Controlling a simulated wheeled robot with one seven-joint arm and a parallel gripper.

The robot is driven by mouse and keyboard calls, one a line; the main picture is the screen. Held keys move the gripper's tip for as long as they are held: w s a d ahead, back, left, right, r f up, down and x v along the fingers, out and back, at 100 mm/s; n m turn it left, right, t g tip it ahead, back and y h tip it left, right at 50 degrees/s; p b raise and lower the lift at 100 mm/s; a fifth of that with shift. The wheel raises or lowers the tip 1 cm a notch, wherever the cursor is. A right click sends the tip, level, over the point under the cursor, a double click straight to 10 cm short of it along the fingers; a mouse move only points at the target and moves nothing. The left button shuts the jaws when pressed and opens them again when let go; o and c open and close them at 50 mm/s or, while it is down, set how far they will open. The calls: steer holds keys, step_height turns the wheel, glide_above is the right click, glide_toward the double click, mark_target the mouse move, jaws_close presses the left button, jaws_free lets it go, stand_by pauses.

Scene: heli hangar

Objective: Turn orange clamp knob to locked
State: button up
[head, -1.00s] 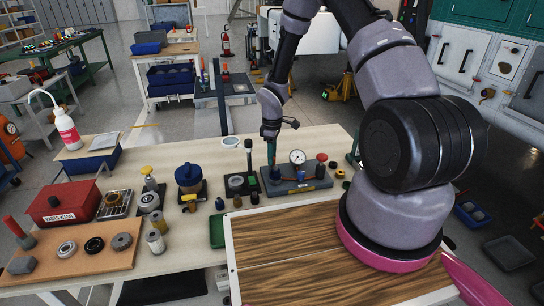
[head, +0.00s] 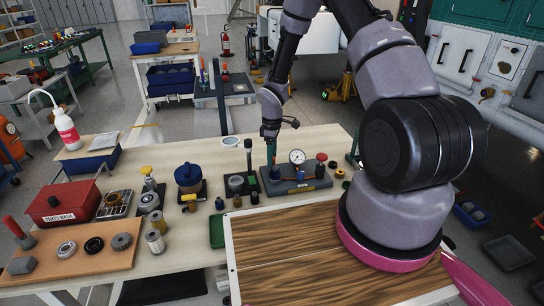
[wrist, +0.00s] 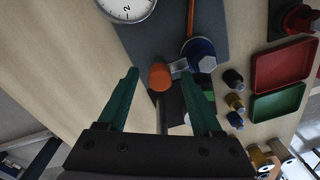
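The orange clamp knob (wrist: 160,77) shows in the wrist view as a round orange cap between my two teal fingertips. A grey arm runs from it toward a blue knob with a pale hexagonal top (wrist: 203,58). My gripper (wrist: 159,73) is open, with a gap on both sides of the knob; I cannot tell how deep the fingers reach. In the head view my gripper (head: 271,151) points down over the left part of the grey-blue fixture plate (head: 305,184), and the orange knob is hidden or too small to pick out there.
A white dial gauge (head: 297,156) and a red knob (head: 321,157) stand on the fixture, right of my gripper. A black post (head: 249,157) stands close on the left. Red (wrist: 284,65) and green (wrist: 278,112) trays lie nearby in the wrist view.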

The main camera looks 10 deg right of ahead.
step_height(320, 180, up, 11)
stand_by(0.4)
steer(key=shift+w+f, duration=0.1)
steer(key=s+d+r+m+t, duration=0.1)
steer(key=s+d+r+m, duration=0.15)
steer(key=r, duration=0.55)
steer(key=s+d+r+m+t, duration=0.1)
steer(key=s+r+m, duration=0.2)
steer(key=r, duration=0.6)
steer(key=s+d+r+m+t, duration=0.1)
steer(key=s+d+r+m, duration=0.15)
steer(key=r, duration=0.55)
steer(key=s+r+m+t+y, duration=0.2)
steer(key=s+r+m+t, duration=0.2)
steer(key=s+r+m, duration=0.5)
steer(key=s+r, duration=0.3)
steer(key=s, duration=0.5)
steer(key=shift+s+a+r, duration=0.15)
steer(key=shift+a+r, duration=0.05)
steer(key=shift+r, duration=0.15)
steer(key=shift+c, duration=0.3)
